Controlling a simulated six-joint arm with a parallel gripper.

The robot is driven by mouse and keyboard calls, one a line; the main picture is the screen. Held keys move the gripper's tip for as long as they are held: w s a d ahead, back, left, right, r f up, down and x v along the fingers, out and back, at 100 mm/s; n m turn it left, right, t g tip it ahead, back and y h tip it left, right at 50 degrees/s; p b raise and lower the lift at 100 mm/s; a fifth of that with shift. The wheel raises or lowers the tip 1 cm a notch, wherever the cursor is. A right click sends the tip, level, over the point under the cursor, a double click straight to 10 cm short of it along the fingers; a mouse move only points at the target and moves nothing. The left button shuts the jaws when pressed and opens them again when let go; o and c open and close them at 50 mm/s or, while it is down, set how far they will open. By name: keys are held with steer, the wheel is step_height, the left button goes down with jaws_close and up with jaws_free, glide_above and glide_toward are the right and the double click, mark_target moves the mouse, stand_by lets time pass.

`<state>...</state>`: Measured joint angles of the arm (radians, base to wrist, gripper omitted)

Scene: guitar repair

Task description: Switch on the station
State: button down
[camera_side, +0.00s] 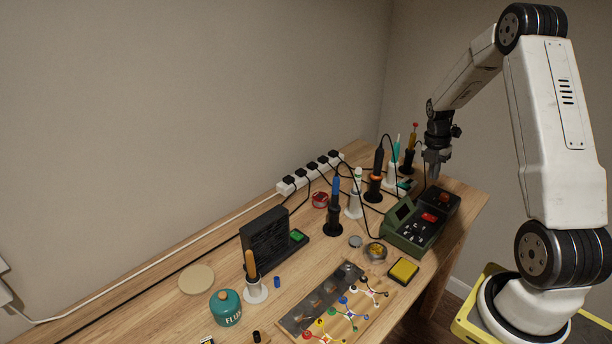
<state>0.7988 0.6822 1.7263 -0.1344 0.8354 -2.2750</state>
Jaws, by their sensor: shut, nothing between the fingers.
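The green station (412,229) sits on the right part of the wooden table. It has a dark screen, a lit-looking red switch (429,217) and several small controls on its top face. A smaller dark box (438,201) with a red switch (444,198) stands just behind it to the right. My gripper (433,178) is shut and empty, pointing down above the dark box and the back of the station. It looks apart from both, though the exact gap cannot be told from this side.
Several tools in holders, including a blue-handled one (335,191) and an orange-collared one (376,180), stand left of the station with cables. A white power strip (310,173) lies at the back. A yellow sponge (403,270) lies in front. A black fan unit (268,240) stands left.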

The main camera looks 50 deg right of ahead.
mark_target(434, 218)
steer(key=shift+w+r, duration=0.1)
steer(key=shift+r, duration=0.55)
steer(key=shift+s, duration=0.65)
steer(key=shift+f, duration=0.1)
steer(key=shift+s+f, duration=0.35)
steer(key=shift+f, duration=1.95)
steer(key=shift+s+f, duration=0.3)
steer(key=shift+f, duration=1.95)
steer(key=shift+s+f, duration=0.35)
steer(key=shift+f, duration=1.95)
